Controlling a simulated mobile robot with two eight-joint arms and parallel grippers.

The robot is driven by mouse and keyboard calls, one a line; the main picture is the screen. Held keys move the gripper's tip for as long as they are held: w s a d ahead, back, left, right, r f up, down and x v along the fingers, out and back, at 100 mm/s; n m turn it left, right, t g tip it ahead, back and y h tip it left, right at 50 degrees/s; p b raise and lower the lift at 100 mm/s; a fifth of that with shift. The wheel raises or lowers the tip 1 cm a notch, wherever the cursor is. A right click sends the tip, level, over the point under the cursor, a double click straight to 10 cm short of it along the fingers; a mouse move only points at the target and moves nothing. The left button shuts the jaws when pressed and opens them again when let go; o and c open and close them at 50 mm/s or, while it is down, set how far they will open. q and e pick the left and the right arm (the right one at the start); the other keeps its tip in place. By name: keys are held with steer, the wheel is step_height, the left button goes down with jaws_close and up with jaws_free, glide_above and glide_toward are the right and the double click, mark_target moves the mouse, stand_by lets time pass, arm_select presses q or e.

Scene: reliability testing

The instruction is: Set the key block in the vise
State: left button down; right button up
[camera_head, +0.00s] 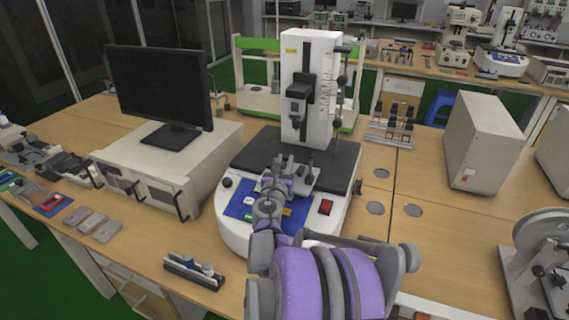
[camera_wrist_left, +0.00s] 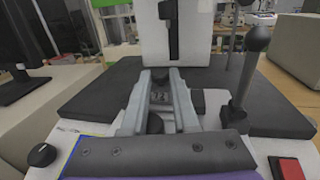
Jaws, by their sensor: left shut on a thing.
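My left gripper (camera_head: 279,178) reaches over the front of the white testing machine (camera_head: 311,90). In the left wrist view its two grey fingers (camera_wrist_left: 158,88) point forward over the machine's dark plate. They are shut on a small dark block (camera_wrist_left: 158,97), which looks like the key block and is mostly hidden between them. The vise (camera_head: 304,177) seems to be the grey metal fixture at the plate's front, partly covered by my gripper. A dark lever with a ball knob (camera_wrist_left: 258,38) stands to the right of the fingers. I cannot tell whether the block touches the vise. My right gripper is not in view.
A red switch (camera_head: 325,207) and a black knob (camera_head: 227,182) sit on the machine's front. A monitor (camera_head: 162,88) on a beige box stands left. Small grey blocks (camera_head: 92,223) and a dark holder (camera_head: 194,270) lie near the front edge. The table right of the machine has free room.

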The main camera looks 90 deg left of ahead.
arm_select(q)
steer(key=shift+f, duration=0.1)
steer(key=c, duration=0.7)
jaws_free()
steer(key=shift+r, duration=0.25)
steer(key=d, duration=0.4)
steer(key=s+d, duration=0.1)
steer(key=d, duration=0.3)
steer(key=d+p, duration=0.1)
steer(key=d, duration=0.3)
steer(key=shift+s+f, duration=0.1)
steer(key=shift+s, duration=0.25)
